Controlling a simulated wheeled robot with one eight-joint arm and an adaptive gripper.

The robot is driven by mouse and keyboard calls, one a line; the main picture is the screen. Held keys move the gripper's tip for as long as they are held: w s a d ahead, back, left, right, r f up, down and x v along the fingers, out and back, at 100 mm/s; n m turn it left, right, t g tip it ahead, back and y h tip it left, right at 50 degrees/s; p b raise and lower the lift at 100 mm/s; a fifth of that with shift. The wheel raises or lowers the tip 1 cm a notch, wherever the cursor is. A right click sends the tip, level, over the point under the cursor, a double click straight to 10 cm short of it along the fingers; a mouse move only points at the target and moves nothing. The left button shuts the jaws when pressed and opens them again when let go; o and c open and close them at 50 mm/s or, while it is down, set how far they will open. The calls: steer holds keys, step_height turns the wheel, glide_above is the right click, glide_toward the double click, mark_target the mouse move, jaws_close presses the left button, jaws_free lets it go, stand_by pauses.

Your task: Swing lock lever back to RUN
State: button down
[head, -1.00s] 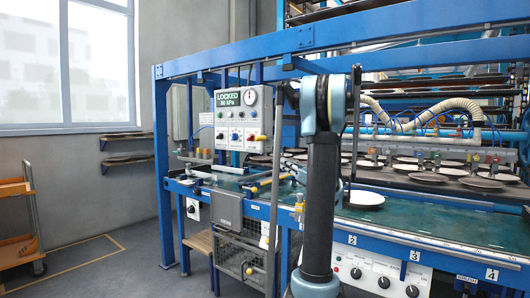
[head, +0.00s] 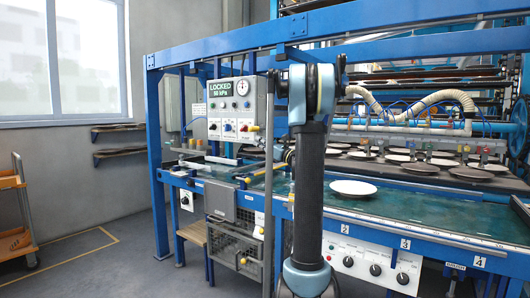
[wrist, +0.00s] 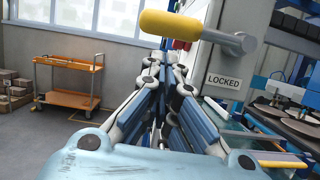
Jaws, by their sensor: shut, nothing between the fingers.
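The lock lever shows at the top of the wrist view as a yellow grip (wrist: 185,25) on a grey metal stem (wrist: 232,42). The stem comes from the side of a grey control box, above a LOCKED label (wrist: 223,81). My gripper (wrist: 166,62) is shut and empty, with its fingertips close below the yellow grip in the picture. I cannot tell whether they touch it. In the head view the control box's display (head: 221,88) reads LOCKED with a kPa figure below. My arm stands in front and hides most of the gripper there.
A blue frame post (head: 157,165) stands left of the machine. An orange cart (wrist: 68,82) stands on the floor, with open floor around it.

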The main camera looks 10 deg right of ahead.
mark_target(257, 129)
steer(key=shift+w+a+r, duration=0.15)
steer(key=shift+w+r, duration=0.05)
steer(key=shift+r, duration=0.25)
steer(key=shift+w+a+r, duration=0.1)
steer(key=shift+w+r, duration=0.05)
steer(key=shift+r, duration=0.25)
steer(key=shift+s+a+r+m+t, duration=0.1)
steer(key=shift+r+m+t, duration=0.2)
steer(key=shift+m, duration=0.2)
